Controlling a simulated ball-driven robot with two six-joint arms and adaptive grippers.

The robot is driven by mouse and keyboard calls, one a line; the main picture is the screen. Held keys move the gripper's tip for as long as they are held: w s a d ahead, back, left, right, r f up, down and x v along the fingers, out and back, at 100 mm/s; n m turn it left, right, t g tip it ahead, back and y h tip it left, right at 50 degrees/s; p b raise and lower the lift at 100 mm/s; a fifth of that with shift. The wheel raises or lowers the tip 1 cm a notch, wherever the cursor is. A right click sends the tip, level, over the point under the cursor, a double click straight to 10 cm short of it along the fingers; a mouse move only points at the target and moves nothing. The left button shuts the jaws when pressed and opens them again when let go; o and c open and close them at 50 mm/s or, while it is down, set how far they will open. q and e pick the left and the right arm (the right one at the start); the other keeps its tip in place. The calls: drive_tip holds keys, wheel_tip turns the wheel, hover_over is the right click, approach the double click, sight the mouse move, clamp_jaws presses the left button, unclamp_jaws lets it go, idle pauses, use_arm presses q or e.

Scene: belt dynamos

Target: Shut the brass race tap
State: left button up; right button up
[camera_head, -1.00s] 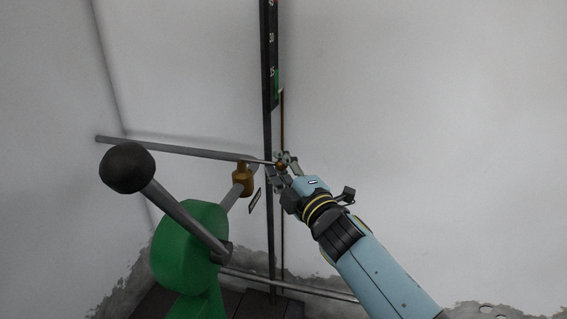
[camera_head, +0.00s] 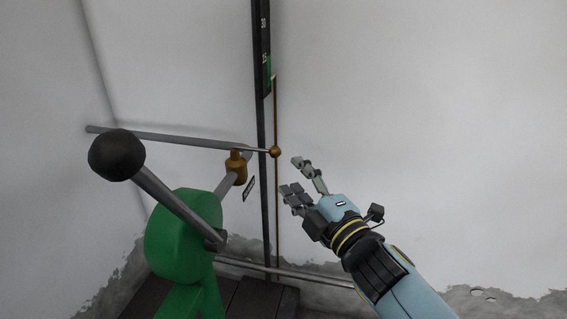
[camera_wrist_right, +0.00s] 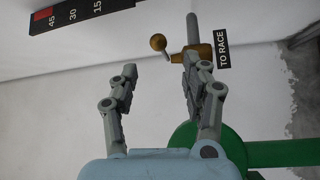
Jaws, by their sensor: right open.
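The brass tap (camera_head: 236,168) sits on a slanting grey pipe beside a green machine. A thin lever runs from it to the right and ends in a brass ball knob (camera_head: 275,151). In the right wrist view the tap (camera_wrist_right: 203,52) carries a "TO RACE" label (camera_wrist_right: 222,49), and its lever with the ball (camera_wrist_right: 157,42) points left, roughly across the pipe. My right gripper (camera_head: 290,174) is open and empty, to the right of the ball and slightly lower, apart from it. Its fingers also show in the wrist view (camera_wrist_right: 160,80). My left gripper is not in view.
The green machine (camera_head: 180,235) has a long crank with a black ball (camera_head: 116,155) at the left. A dark upright gauge board (camera_head: 263,50) and a thin brown rod (camera_head: 277,210) stand behind the tap. The space before the right wall is clear.

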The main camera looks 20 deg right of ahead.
drive_tip(key=v, duration=0.2)
drive_tip(key=shift+s, duration=0.35)
drive_tip(key=s+d+f+m+g+h, duration=0.1)
drive_tip(key=s+d+f+m+g, duration=0.3)
drive_tip(key=f, duration=0.6)
drive_tip(key=s+d+f+m+g+h, duration=0.1)
drive_tip(key=s+f, duration=0.6)
drive_tip(key=f, duration=0.4)
drive_tip(key=s+d+f+m+g+h, duration=0.1)
drive_tip(key=s+d+f+m+g, duration=0.3)
drive_tip(key=f, duration=0.6)
drive_tip(key=s+d+f+m+g, duration=0.1)
drive_tip(key=s+f+m+g, duration=0.2)
drive_tip(key=s, duration=0.7)
drive_tip(key=s+d+f+m+g+h, duration=0.1)
drive_tip(key=s+f+m+g, duration=0.2)
drive_tip(key=s+f, duration=0.4)
drive_tip(key=s+d+f+m+g, duration=0.1)
drive_tip(key=s+f+m+g, duration=0.2)
drive_tip(key=s, duration=1.2)
wheel_tip(320, 180, down, 3)
drive_tip(key=shift+s+d, duration=0.2)
drive_tip(key=shift+d, duration=0.05)
